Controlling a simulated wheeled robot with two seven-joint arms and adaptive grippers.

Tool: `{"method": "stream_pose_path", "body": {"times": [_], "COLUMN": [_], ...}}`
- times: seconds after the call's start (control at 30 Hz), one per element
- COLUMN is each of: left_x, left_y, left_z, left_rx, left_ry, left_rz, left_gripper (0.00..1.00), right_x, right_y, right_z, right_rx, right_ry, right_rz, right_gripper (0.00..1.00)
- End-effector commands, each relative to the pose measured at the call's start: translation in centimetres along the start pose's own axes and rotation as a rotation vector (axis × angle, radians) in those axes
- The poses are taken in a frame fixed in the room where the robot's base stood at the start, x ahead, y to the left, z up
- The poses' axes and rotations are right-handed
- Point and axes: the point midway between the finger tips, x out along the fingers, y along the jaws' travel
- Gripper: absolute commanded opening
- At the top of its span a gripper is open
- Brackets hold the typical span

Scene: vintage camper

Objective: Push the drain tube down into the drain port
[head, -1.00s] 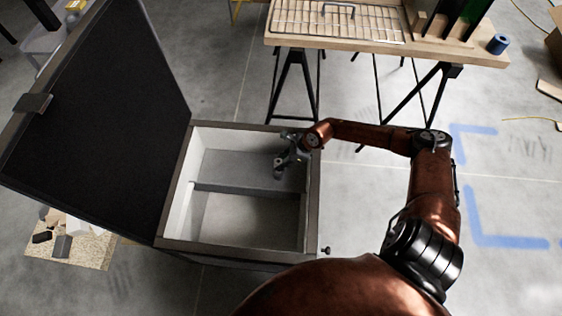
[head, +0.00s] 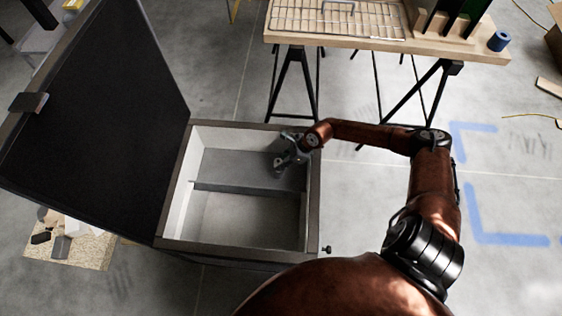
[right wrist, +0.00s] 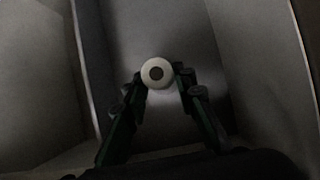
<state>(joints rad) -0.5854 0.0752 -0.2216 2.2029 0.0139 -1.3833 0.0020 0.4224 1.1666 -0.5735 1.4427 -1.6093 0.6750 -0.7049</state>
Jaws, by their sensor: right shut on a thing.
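My right gripper (head: 281,163) reaches into the upper right part of the open icebox (head: 171,224). In the right wrist view, its two dark fingers (right wrist: 158,79) are shut on a pale round tube end with a dark hole, the drain tube (right wrist: 158,67). The tube is seen end-on, so its length and lower end are hidden. The drain port cannot be made out in either view; the gripper and tube cover the floor below them. In the head view the tube is too small to tell apart from the gripper. My left gripper is not in view.
A low divider (head: 250,192) crosses the inside of the box, and its lower compartment is empty. The box's dark lid (head: 95,130) stands open on the left. A workbench (head: 400,48) with a wire rack (head: 325,17) stands behind.

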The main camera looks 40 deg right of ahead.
Motion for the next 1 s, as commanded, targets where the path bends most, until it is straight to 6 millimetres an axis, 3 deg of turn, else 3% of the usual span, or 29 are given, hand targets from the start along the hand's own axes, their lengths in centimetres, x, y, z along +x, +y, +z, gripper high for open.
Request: {"method": "stream_pose_path", "body": {"times": [0.13, 0.17, 0.43, 0.77, 1.0], "left_x": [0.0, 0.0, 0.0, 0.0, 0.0], "left_y": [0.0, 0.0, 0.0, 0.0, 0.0], "left_z": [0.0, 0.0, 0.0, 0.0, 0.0], "left_rx": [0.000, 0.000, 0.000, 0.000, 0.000], "left_ry": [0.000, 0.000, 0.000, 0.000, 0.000], "left_rz": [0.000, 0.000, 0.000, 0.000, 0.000], "left_gripper": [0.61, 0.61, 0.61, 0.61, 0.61], "right_x": [0.0, 0.0, 0.0, -0.2, -3.6], "right_y": [0.0, 0.0, 0.0, 0.0, -0.1], "right_z": [0.0, 0.0, 0.0, 0.0, -0.1], "right_rx": [0.000, 0.000, 0.000, 0.000, -0.002], "right_ry": [0.000, 0.000, 0.000, 0.001, 0.003], "right_rz": [0.000, 0.000, 0.000, -0.001, -0.002], "right_gripper": [0.00, 0.26, 0.44, 0.45, 0.45]}}
